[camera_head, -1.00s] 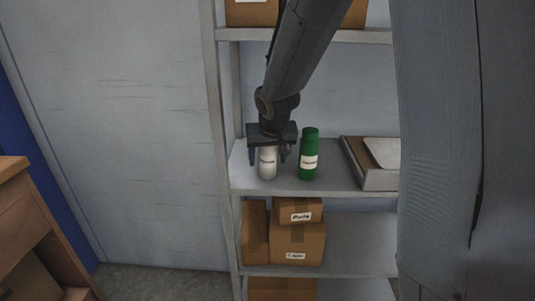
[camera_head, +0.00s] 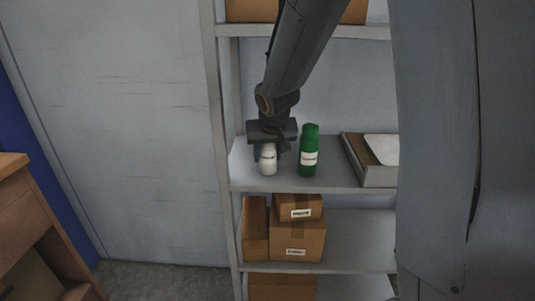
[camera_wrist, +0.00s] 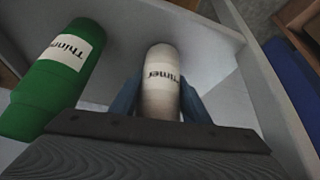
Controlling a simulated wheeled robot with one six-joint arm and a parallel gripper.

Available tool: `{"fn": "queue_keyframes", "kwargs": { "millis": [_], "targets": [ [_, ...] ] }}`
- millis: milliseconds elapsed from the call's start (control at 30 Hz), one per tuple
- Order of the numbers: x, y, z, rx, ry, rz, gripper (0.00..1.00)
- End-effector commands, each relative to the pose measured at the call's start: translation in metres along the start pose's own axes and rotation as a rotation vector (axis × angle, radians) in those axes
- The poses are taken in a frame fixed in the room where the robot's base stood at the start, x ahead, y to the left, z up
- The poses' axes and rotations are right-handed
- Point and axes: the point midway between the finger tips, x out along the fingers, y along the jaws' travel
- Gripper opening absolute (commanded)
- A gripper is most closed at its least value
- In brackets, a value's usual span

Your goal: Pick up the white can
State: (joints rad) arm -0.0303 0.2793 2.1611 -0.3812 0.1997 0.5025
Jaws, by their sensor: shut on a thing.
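The white can (camera_head: 268,160) stands upright on the middle shelf, near the shelf's left post. My gripper (camera_head: 268,153) comes down over it from above and is shut on it.
A green can (camera_head: 309,152) stands close to the right of the white can; it also shows in the wrist view (camera_wrist: 50,85). A tray (camera_head: 370,160) lies farther right on the shelf (camera_head: 235,177). The left post (camera_head: 223,130) is close.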

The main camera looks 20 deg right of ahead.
Motion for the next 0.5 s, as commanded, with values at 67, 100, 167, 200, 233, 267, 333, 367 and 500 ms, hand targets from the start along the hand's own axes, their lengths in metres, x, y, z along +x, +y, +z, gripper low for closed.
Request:
{"fn": "queue_keyframes", "kwargs": {
  "millis": [67,100,167,200,233,267,333,367,500],
  "targets": [
    [-0.005,0.0,-0.004,0.0,0.005,-0.001,0.07],
    [-0.008,0.0,-0.006,0.002,0.006,-0.001,0.07],
    [-0.013,0.0,-0.009,0.001,0.006,-0.001,0.07],
    [-0.017,0.0,-0.012,0.002,0.006,-0.001,0.07],
    [-0.021,0.0,-0.014,0.001,0.008,-0.001,0.07],
    [-0.025,0.0,-0.017,0.003,0.008,-0.001,0.07],
    [-0.033,0.002,-0.013,0.002,0.005,-0.001,0.07],
    [-0.035,0.004,-0.007,0.002,0.004,-0.001,0.07],
    [-0.049,0.013,0.018,0.002,0.005,-0.001,0.07]
  ]
}}
